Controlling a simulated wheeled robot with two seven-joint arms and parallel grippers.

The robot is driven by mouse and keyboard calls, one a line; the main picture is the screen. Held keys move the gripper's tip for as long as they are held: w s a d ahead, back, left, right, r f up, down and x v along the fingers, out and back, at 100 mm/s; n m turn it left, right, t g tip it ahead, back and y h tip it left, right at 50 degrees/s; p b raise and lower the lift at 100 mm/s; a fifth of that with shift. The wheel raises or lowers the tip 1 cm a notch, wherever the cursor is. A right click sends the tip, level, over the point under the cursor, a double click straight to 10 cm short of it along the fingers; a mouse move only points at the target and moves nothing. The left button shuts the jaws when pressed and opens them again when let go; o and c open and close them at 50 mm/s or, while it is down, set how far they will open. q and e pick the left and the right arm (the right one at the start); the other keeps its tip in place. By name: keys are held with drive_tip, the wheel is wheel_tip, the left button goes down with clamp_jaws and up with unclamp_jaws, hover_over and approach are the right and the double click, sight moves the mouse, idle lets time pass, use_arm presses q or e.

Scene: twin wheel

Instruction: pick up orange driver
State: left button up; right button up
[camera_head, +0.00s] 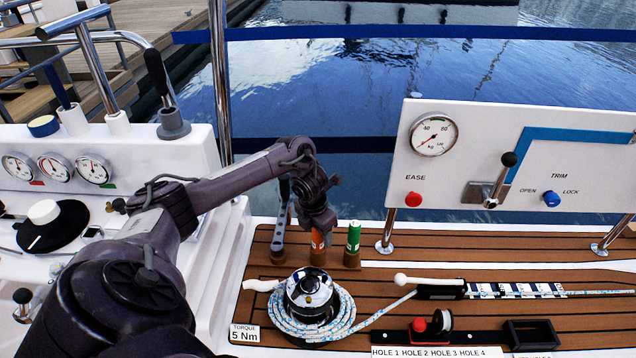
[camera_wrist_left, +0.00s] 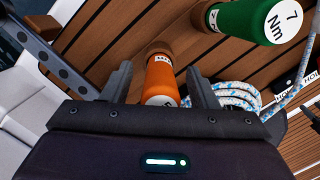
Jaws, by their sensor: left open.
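The orange driver (camera_head: 317,241) stands upright in a brown holder on the wooden deck, just left of the green driver (camera_head: 354,236). My left gripper (camera_head: 318,222) is over the orange driver from above and hides its top in the head view. In the left wrist view the orange driver (camera_wrist_left: 160,80) lies between the two open fingers of my left gripper (camera_wrist_left: 160,90), with a gap on each side. The green driver (camera_wrist_left: 250,20), marked 7 Nm, is at the upper right of that view. My right gripper is not seen.
A winch (camera_head: 310,292) wound with blue and white rope stands just in front of the drivers. A grey wrench-like bar with holes (camera_head: 279,235) stands to their left. A white panel with a gauge (camera_head: 434,134) rises at the right. Water lies beyond the deck.

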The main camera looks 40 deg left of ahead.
use_arm(q)
drive_tip(key=shift+c, duration=0.4)
clamp_jaws()
drive_tip(key=shift+r, duration=0.1)
